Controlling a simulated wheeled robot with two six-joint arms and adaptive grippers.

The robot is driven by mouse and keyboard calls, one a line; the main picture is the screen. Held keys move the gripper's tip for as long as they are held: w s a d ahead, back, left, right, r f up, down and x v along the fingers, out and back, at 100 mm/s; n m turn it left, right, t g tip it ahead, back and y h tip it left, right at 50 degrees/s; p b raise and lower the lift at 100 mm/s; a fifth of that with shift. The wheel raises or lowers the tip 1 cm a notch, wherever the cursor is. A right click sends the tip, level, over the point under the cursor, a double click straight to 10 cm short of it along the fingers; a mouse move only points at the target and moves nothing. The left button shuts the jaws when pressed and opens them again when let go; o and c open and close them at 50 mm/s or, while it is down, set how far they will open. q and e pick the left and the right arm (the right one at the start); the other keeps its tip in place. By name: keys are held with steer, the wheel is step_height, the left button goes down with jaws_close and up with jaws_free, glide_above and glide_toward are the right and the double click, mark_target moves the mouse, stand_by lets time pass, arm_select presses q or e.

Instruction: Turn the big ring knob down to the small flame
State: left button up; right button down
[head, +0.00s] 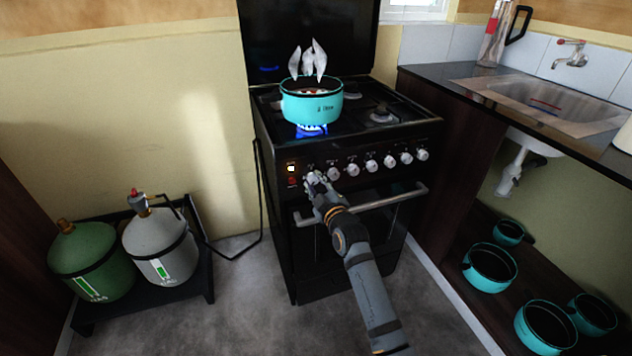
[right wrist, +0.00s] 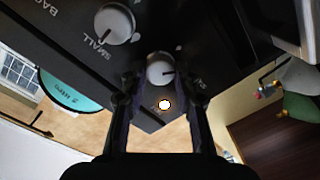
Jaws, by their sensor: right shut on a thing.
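A black stove (head: 345,235) has a row of several white knobs along its front panel. My right gripper (head: 317,186) reaches the left end of this row and covers much of the leftmost knob. In the right wrist view the two fingers (right wrist: 161,88) are shut on a white knob (right wrist: 160,66) with a dark pointer line. The printing beside this knob is too small to read. A neighbouring knob (right wrist: 115,22) has "SMALL" printed near it. A blue flame (head: 311,131) burns under the turquoise pot (head: 311,107). My left gripper is out of view.
The oven handle (head: 372,203) runs below the knobs. A lit switch (head: 291,168) sits left of them. Green (head: 90,262) and grey (head: 160,247) gas bottles stand left. A sink counter is right, with several turquoise pots below. The floor in front is clear.

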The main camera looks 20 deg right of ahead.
steer(key=n+p, duration=0.1)
steer(key=n, duration=0.2)
steer(key=shift+n, duration=0.4)
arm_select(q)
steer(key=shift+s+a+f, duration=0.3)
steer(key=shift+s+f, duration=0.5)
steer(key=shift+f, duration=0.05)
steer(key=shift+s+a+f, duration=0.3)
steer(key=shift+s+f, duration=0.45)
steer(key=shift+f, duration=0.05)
arm_select(e)
steer(key=shift+a+n, duration=0.1)
steer(key=shift+n, duration=1)
arm_select(q)
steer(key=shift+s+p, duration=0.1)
steer(key=shift+p, duration=0.2)
arm_select(e)
steer(key=c, duration=1)
jaws_free()
steer(key=shift+s, duration=0.2)
steer(key=s, duration=1.1)
steer(key=shift+s+d+r, duration=0.2)
steer(key=shift+s+r, duration=0.05)
steer(key=shift+s, duration=0.05)
